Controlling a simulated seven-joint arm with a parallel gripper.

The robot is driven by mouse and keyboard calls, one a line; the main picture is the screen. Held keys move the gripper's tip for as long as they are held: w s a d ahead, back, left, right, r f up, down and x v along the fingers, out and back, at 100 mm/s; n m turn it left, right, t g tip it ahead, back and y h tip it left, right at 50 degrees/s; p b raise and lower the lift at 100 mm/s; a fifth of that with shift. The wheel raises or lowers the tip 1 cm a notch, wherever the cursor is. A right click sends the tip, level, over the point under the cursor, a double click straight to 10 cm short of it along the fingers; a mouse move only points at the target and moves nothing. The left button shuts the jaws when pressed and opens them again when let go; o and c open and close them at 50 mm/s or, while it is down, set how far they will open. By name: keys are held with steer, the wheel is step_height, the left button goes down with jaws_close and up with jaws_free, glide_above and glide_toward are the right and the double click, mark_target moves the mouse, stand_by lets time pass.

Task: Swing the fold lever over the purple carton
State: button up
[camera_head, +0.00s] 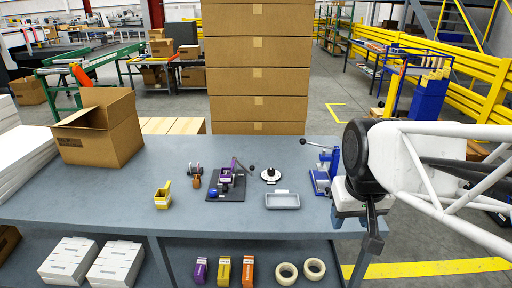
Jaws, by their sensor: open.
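The folder gluer is a dark base plate (226,190) in the middle of the grey table. A small purple carton (225,180) sits on it. A lever with a dark knob (250,169) sticks out at its right, beside a purple upright (235,165); this looks like the fold lever, and it does not lie over the carton. A blue ball (213,192) is at the plate's front left. My gripper (374,238) is open and hangs near the table's right front edge, well right of the folder gluer and touching nothing that I can see. My arm comes in from the right.
A blue press (322,178) with a long handle stands between my gripper and the folder gluer. A grey tray (283,201) and a round black-and-white item (270,175) lie nearer. A yellow holder (163,195) and an open cardboard box (100,128) stand left. The front table strip is clear.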

steer(key=shift+w+a+r, duration=0.6)
steer(key=shift+w+a, duration=0.25)
steer(key=shift+w, duration=3.2)
steer(key=n+g, duration=0.2)
steer(key=n, duration=0.4)
glide_above(252, 169)
steer(key=w, duration=0.1)
steer(key=shift+f, duration=9.35)
steer(key=shift+f, duration=0.2)
steer(key=shift+f, duration=3.65)
